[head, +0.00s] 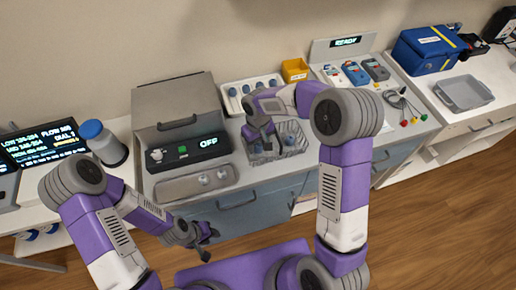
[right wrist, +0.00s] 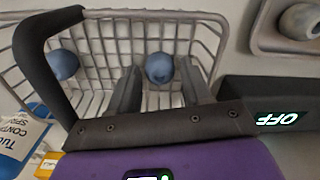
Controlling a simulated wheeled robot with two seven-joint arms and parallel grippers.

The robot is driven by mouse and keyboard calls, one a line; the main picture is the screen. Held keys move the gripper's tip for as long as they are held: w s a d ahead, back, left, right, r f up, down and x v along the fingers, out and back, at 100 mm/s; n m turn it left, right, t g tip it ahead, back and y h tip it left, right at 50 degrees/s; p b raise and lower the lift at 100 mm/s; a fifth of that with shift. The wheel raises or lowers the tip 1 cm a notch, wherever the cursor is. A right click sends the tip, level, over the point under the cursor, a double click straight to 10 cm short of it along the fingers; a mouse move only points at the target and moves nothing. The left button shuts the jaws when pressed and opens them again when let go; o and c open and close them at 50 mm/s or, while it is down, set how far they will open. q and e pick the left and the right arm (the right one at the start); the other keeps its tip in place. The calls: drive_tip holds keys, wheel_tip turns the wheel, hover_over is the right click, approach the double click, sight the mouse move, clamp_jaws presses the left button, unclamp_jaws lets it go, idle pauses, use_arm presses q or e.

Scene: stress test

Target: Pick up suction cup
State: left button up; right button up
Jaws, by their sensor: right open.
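Blue, rounded suction cups lie in a wire basket (head: 302,150) on the counter. In the right wrist view, one suction cup (right wrist: 159,68) sits between the fingertips of my right gripper (right wrist: 159,88), with a gap on each side. A second suction cup (right wrist: 64,64) lies in the same basket (right wrist: 100,30), beyond the dark frame at the left. In the head view my right gripper (head: 261,138) reaches down into the basket, open and empty. My left gripper (head: 203,238) hangs low in front of the counter, away from the basket; its finger gap is unclear.
A grey machine (head: 180,110) reading OFF stands left of the basket, with a shallow grey tray (head: 197,184) before it. A white rack (head: 232,104) with several blue cups and a yellow bin (head: 295,70) stand behind. A READY station (head: 345,75) is at the right.

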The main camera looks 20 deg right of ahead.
drive_tip(key=c, duration=0.8)
drive_tip(key=shift+r, duration=0.1)
